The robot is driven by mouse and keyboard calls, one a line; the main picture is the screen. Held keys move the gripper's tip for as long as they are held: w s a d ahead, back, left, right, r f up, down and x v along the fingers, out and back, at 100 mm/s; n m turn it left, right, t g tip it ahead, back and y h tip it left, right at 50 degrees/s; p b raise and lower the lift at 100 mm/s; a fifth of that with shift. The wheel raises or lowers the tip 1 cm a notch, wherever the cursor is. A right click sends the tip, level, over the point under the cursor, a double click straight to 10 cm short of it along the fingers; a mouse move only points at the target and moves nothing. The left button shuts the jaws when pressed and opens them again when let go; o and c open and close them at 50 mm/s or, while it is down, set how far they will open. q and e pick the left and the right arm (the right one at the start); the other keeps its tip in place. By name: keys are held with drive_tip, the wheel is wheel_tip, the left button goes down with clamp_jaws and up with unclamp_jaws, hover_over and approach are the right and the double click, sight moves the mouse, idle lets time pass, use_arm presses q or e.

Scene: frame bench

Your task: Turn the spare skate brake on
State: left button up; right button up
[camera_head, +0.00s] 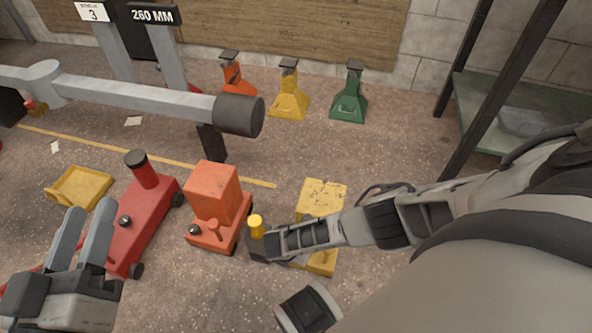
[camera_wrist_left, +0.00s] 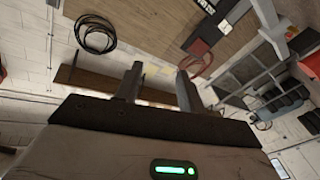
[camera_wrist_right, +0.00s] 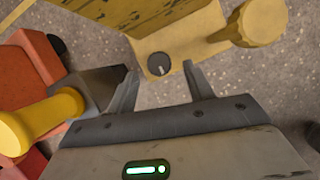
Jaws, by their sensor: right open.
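A yellow skate with a block on top (camera_head: 322,197) stands right of the orange skate, partly hidden by my right arm. In the right wrist view it shows a dark round dial with a white mark (camera_wrist_right: 159,64) on a yellow plate (camera_wrist_right: 190,30), and a yellow knob (camera_wrist_right: 256,22) to its right. My right gripper (camera_wrist_right: 160,73) is open, its fingertips apart on either side of the dial; contact cannot be told. In the head view its fingers are hidden. My left gripper (camera_head: 88,209) is open and empty, in front of the red skate (camera_head: 147,215). No label shows which skate is spare.
A grey block (camera_wrist_right: 98,88) with a yellow knob (camera_head: 256,226) stands close left of my right gripper, beside the orange skate (camera_head: 212,190). A yellow tray (camera_head: 82,185) lies at left. Orange, yellow (camera_head: 289,100) and green stands (camera_head: 349,103) stand behind. A grey beam (camera_head: 150,95) crosses above.

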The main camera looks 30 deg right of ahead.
drive_tip(key=b+x, duration=0.1)
drive_tip(key=x, duration=0.1)
drive_tip(key=shift+w+d+f, duration=0.1)
drive_tip(key=shift+w+f, duration=0.05)
drive_tip(key=shift+f, duration=0.1)
drive_tip(key=c, duration=1)
use_arm(q)
drive_tip(key=r+m+t, duration=0.1)
drive_tip(key=r, duration=0.1)
drive_tip(key=w+r+m+t+h, duration=0.1)
drive_tip(key=m, duration=0.1)
drive_tip(key=shift+a+r, duration=0.2)
drive_tip(key=shift+r, duration=0.2)
